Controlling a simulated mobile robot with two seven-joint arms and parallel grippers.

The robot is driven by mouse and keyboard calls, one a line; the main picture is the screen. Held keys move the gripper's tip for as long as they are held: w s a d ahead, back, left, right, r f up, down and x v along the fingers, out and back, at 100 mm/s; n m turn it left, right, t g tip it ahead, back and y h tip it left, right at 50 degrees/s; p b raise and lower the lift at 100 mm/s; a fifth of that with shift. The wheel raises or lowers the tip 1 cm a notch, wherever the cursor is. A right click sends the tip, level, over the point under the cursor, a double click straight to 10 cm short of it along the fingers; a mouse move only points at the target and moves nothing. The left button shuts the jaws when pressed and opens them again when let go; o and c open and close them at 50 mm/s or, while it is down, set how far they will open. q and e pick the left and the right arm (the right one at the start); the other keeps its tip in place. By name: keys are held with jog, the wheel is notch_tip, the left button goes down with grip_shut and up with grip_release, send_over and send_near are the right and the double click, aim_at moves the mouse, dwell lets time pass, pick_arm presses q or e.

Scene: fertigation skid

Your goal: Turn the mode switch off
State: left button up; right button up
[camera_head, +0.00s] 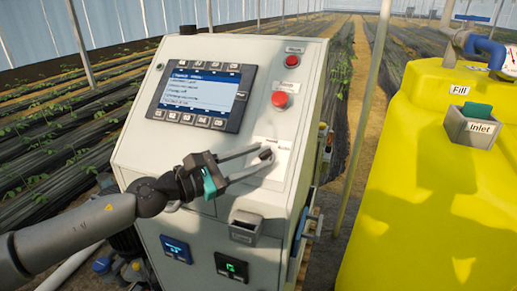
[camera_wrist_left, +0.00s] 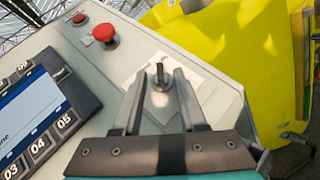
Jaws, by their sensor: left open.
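The mode switch (camera_head: 266,153) is a small dark knob on a white plate on the cabinet's sloped front panel. In the left wrist view the switch (camera_wrist_left: 160,75) has a round base and a narrow upright handle. My left gripper (camera_head: 263,157) is open, with its fingertips at the switch, one on each side. In the left wrist view the left gripper (camera_wrist_left: 159,88) shows gaps between the handle and both fingers. I cannot tell whether the tips touch the plate. The plate's lettering is too small to read. My right gripper is not in view.
The pale cabinet (camera_head: 150,135) carries a screen with keys (camera_head: 200,95), a red mushroom button (camera_head: 280,99) and a smaller red button (camera_head: 292,61) above the switch. A small grey box (camera_head: 245,228) juts out below. A yellow tank (camera_head: 420,190) stands to the right.

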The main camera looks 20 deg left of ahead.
pick_arm(q)
jog(key=shift+w+d, duration=0.45)
grip_shut()
dwell(0.5)
